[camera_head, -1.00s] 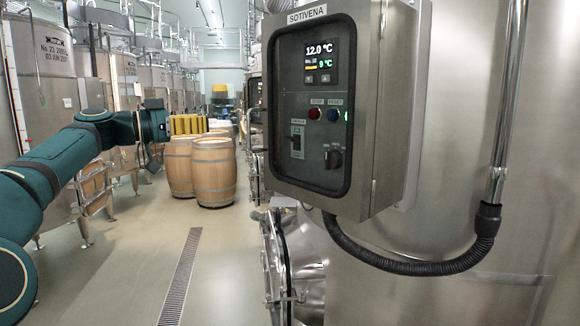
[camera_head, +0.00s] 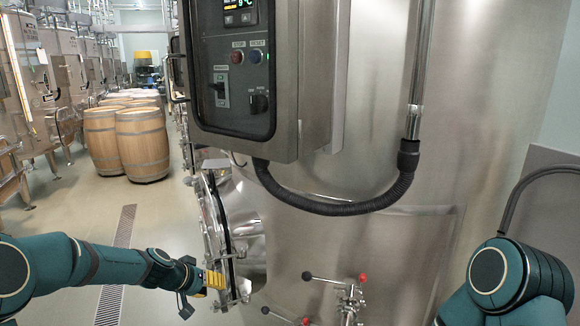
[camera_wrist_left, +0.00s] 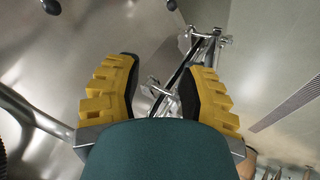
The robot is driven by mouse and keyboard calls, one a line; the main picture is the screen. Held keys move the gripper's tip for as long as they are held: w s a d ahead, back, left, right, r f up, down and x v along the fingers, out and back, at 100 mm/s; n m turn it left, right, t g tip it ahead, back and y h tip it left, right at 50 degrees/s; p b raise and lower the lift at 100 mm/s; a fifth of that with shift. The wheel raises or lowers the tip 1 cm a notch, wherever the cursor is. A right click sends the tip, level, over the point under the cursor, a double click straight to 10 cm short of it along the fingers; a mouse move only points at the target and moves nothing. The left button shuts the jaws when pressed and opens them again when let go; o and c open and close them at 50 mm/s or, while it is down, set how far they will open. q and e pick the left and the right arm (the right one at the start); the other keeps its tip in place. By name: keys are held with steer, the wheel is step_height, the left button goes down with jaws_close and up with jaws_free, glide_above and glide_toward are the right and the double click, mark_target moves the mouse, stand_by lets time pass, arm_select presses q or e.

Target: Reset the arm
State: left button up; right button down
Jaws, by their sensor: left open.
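My left gripper (camera_head: 216,280) has yellow fingers and is near the round hatch door (camera_head: 214,228) low on the large steel vat (camera_head: 480,110). In the left wrist view the gripper (camera_wrist_left: 158,72) is open and empty, with its two yellow fingers spread wide. Between and beyond the fingers I see metal hatch hardware (camera_wrist_left: 205,42), but I cannot tell how far away it is. My right arm shows at the lower right of the head view; its gripper is out of view.
A control box (camera_head: 240,75) hangs on the vat, with a black corrugated hose (camera_head: 335,207) below it. Valve handles with red knobs (camera_head: 362,278) stick out low on the vat. Barrels (camera_head: 142,145) stand at the left, and a drain grate (camera_head: 125,225) runs along the clear floor.

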arm_select(q)
steer(key=s+d+f+g+y+b, duration=0.15)
steer(key=s+d+f, duration=0.25)
steer(key=s+f, duration=0.45)
steer(key=s+d+f+g, duration=0.2)
steer(key=s+d+f, duration=0.1)
steer(key=s+f, duration=0.5)
steer(key=s+d+f+b, duration=0.1)
steer(key=s+d+f, duration=0.1)
steer(key=s, duration=0.4)
steer(key=s+d+f, duration=0.2)
steer(key=s+f, duration=0.3)
steer(key=s, duration=0.2)
steer(key=shift+n+g+b, duration=0.35)
steer(key=shift+n+g, duration=0.05)
steer(key=shift+g, duration=0.05)
steer(key=shift+s, duration=0.1)
